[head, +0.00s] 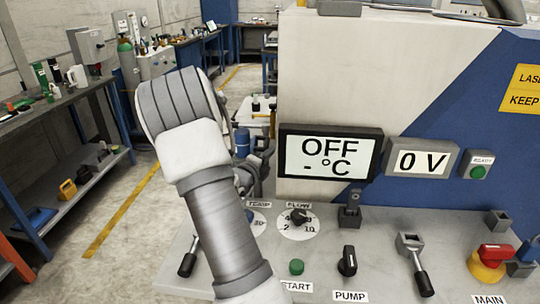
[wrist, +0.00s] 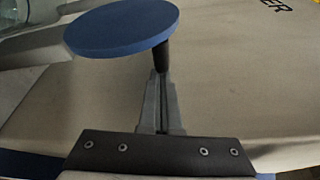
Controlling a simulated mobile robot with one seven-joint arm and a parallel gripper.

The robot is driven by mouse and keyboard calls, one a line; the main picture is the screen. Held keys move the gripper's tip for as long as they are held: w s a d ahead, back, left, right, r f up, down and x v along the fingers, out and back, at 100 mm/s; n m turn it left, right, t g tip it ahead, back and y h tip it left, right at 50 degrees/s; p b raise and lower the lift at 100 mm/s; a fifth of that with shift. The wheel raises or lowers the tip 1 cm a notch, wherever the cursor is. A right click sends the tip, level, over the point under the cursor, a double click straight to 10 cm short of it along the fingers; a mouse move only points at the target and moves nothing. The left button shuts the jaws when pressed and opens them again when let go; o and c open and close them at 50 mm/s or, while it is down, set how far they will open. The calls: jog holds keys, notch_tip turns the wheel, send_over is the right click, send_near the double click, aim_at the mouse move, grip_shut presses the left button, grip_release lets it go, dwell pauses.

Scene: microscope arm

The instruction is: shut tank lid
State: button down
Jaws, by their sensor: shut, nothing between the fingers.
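In the wrist view, a blue round disc (wrist: 122,27) with a short black post (wrist: 161,57) under its right side stands just beyond my fingertips. It may be the tank lid, but I cannot tell for sure. My gripper (wrist: 159,78) is shut and empty, its grey fingers pointing at the post. I cannot tell whether the fingertips touch the post. In the head view my arm rises at left of centre and hides my gripper. No tank lid can be made out clearly there.
In the head view a control panel (head: 385,262) with knobs and levers lies in front. A white and blue cabinet (head: 400,60) with an OFF display (head: 330,155) stands behind it. A workbench (head: 60,100) runs along the left. The floor (head: 120,190) between is clear.

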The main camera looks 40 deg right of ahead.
jog(key=shift+w+a+r+n+h+b, duration=0.2)
jog(key=shift+w+a+n+b, duration=0.2)
jog(key=shift+w+n+b, duration=0.15)
jog(key=shift+w+a+r+n+h+b, duration=0.1)
jog(key=shift+w+a+n+h+b, duration=0.1)
jog(key=shift+w+a+n+b, duration=0.35)
jog(key=w+a+n+t+h+b, duration=0.1)
jog(key=w+a+n+b, duration=0.4)
jog(key=w+n+b, duration=0.2)
jog(key=shift+a+f+t+h+b, duration=0.3)
jog(key=shift+f+b, duration=0.1)
jog(key=shift+b, duration=0.2)
